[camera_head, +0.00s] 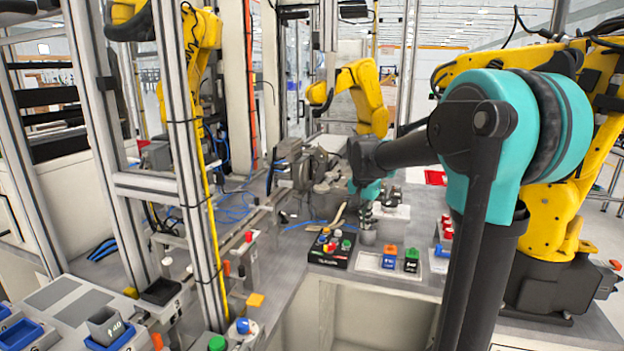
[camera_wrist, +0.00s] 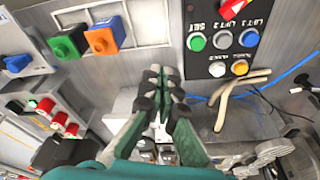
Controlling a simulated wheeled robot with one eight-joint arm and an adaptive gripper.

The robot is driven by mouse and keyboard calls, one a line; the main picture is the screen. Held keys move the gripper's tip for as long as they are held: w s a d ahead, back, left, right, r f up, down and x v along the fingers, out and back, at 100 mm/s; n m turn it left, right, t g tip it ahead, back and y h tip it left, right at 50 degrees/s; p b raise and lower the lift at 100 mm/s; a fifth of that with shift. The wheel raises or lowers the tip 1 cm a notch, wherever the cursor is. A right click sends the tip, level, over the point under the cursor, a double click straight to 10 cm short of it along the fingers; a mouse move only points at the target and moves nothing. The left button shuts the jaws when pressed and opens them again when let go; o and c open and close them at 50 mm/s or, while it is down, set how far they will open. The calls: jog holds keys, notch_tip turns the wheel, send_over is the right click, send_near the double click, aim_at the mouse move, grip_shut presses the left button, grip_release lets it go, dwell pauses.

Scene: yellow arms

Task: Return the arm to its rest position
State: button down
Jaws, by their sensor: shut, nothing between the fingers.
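My arm, teal and dark grey, reaches from the right of the head view toward the middle of the bench. My gripper (camera_head: 366,214) hangs at its end, pointing down over the grey bench, behind the button box and the small tray. In the wrist view my gripper (camera_wrist: 163,78) has its two green and black fingers brought together at the tips. Nothing shows between them. The exact height of the fingertips above the bench is hard to tell.
A black button box (camera_head: 331,247) stands left of a tray holding an orange-and-blue block (camera_head: 389,257) and a green-and-black block (camera_head: 411,260). Red-topped parts (camera_head: 447,228) lie to the right. Yellow robot arms (camera_head: 555,205) and metal posts (camera_head: 188,150) flank the bench.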

jog(key=s+d+f+n+t, duration=0.1)
jog(key=s+f+n, duration=0.2)
jog(key=s+f, duration=0.5)
jog(key=s+d+f+n+t+y, duration=0.1)
jog(key=s+f+n, duration=0.3)
jog(key=s+f, duration=0.5)
jog(key=s, duration=0.9)
jog(key=shift+d+f+n, duration=0.25)
jog(key=shift+d+n, duration=0.05)
jog(key=shift+d, duration=0.05)
